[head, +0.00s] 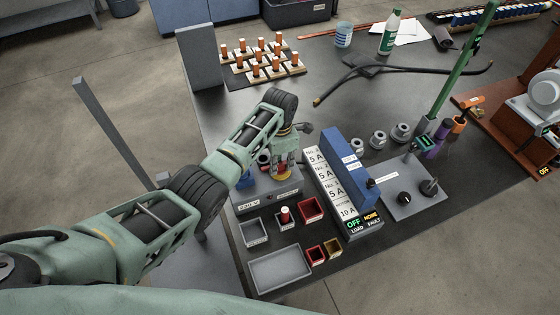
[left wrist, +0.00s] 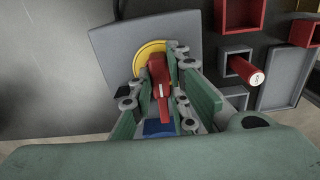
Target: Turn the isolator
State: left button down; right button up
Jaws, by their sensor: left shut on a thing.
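The isolator is a grey box (head: 262,194) with a 230 V label at the near left of the bench. In the left wrist view its red handle (left wrist: 160,84) stands on a yellow disc (left wrist: 141,58). My left gripper (head: 284,163) comes down over it. In the left wrist view the fingers (left wrist: 163,92) are shut on the red handle, one on each side. The handle points toward the bottom of that view. In the head view the gripper hides most of the handle. My right gripper does not show.
A blue and white fuse board (head: 347,172) stands just right of the isolator. Small red and grey bins (head: 311,209) and a grey tray (head: 281,271) lie in front. A grey panel with knobs (head: 411,187) is farther right. Orange-topped parts (head: 262,60) stand behind.

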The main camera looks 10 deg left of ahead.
aim_at(280, 164)
pick_arm(q)
jog(key=shift+r+m+p, duration=0.2)
jog(key=shift+m+p, duration=0.5)
jog(key=shift+m, duration=0.2)
jog(key=m+p, duration=0.1)
jog(key=m, duration=0.1)
jog(key=shift+m, duration=0.3)
jog(key=m+p, duration=0.1)
jog(key=m, duration=0.4)
jog(key=shift+f+p, duration=0.1)
jog(key=shift+p, duration=0.2)
jog(key=shift+m, duration=0.3)
jog(key=c, duration=1.7)
grip_release()
notch_tip(280, 164, up, 12)
jog(key=shift+f, duration=0.1)
